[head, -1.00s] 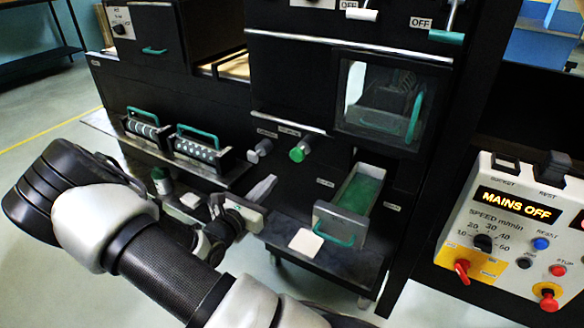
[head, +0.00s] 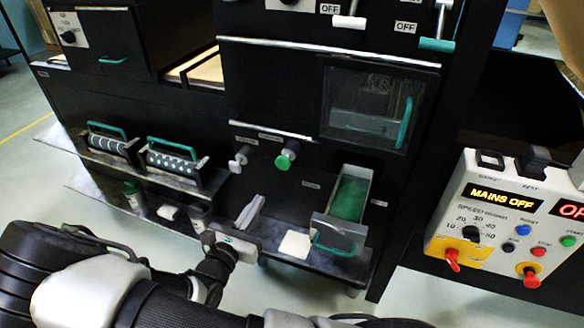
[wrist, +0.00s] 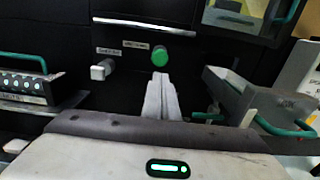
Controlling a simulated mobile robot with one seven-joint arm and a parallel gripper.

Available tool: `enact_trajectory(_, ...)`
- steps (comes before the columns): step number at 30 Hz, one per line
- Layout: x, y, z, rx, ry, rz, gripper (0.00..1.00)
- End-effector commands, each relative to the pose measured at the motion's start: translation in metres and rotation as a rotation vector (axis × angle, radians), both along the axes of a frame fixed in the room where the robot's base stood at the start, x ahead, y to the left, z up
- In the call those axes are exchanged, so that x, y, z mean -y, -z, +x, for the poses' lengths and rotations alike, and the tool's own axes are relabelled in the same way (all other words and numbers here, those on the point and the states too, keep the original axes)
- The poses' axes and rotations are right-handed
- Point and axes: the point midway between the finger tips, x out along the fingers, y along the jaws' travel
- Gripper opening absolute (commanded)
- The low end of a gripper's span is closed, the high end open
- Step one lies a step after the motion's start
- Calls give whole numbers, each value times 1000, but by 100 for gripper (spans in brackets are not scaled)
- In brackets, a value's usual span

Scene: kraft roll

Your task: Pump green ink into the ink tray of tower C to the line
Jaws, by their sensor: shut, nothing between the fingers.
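The ink tray (head: 353,198) is a grey drawer pulled out of the dark press front, with green ink inside and a green handle (head: 333,246). It shows at the right of the wrist view (wrist: 232,92). I cannot make out a line in it. A green round knob (head: 286,158) sticks out on a short stem left of the tray; it is also in the wrist view (wrist: 160,54). My gripper (head: 252,208) is shut and empty. In the wrist view its fingers (wrist: 160,96) point at the panel just below the green knob, apart from it.
A pale knob (head: 240,160) sits left of the green one. Rollers with green handles (head: 175,160) stand on a shelf at left. A white pad (head: 294,244) and a bottle (head: 133,194) are on the lower shelf. The control box (head: 500,225) reads MAINS OFF.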

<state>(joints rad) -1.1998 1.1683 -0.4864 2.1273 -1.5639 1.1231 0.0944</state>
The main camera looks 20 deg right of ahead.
Motion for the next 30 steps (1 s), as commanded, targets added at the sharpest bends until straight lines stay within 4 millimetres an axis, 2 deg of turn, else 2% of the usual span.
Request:
enact_trajectory(9, 0, 0, 0, 0, 0, 0, 0)
enact_trajectory(14, 8, 1, 10, 2, 3, 0, 0)
enact_trajectory(30, 69, 2, 95, 0, 2, -1, 0)
